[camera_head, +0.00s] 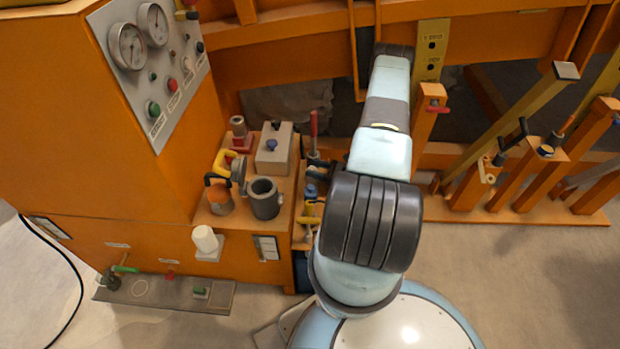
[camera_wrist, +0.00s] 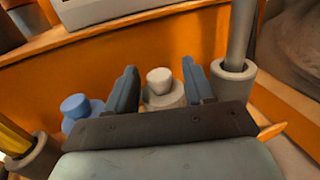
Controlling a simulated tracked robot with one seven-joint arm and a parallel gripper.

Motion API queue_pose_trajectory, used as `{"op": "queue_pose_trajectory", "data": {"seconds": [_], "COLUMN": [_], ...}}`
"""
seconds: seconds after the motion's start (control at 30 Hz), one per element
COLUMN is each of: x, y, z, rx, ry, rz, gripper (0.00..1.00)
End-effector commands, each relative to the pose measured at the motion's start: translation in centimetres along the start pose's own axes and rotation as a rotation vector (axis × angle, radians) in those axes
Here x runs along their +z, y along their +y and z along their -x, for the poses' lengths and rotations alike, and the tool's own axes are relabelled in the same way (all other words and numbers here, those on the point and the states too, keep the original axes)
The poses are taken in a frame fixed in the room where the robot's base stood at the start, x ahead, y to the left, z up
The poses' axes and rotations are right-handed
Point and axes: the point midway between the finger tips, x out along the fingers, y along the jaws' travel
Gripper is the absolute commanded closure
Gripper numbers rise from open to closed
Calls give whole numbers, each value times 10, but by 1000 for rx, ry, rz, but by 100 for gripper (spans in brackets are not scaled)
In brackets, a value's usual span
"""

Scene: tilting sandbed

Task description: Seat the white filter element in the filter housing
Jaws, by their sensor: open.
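The white filter element (camera_head: 205,240) stands upright on a small white bracket on the front of the orange cabinet in the head view. The filter housing appears to be the open grey cup (camera_head: 265,198) on the cabinet's ledge, above and right of the element; its mouth faces up and looks empty. My gripper (camera_wrist: 158,76) is open, with its two blue-grey fingers apart in the wrist view. A pale round-topped knob (camera_wrist: 160,82) shows between the fingers, beyond them; I cannot tell whether they touch it.
An orange canister (camera_head: 220,200), a grey box (camera_head: 273,150) and a yellow-handled part (camera_head: 226,163) crowd the ledge. A gauge panel (camera_head: 150,70) rises at left. In the wrist view, a blue knob (camera_wrist: 75,107) and a rod in a grey holder (camera_wrist: 233,80) flank my fingers.

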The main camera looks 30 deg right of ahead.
Motion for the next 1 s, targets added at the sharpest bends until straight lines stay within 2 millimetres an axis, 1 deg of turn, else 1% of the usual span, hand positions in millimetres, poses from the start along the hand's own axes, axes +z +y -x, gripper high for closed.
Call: {"op": "queue_pose_trajectory", "data": {"seconds": [0.03,0.13,0.4,0.93,1.0], "x": [0,0,0,0,0], "y": [0,0,0,0,0], "z": [-6,-12,-13,-13,-13], "rx": [2,1,0,0,-1], "ry": [0,0,0,0,0], "rz": [0,0,0,0,0], "gripper": [47,47,48,99,100]}}
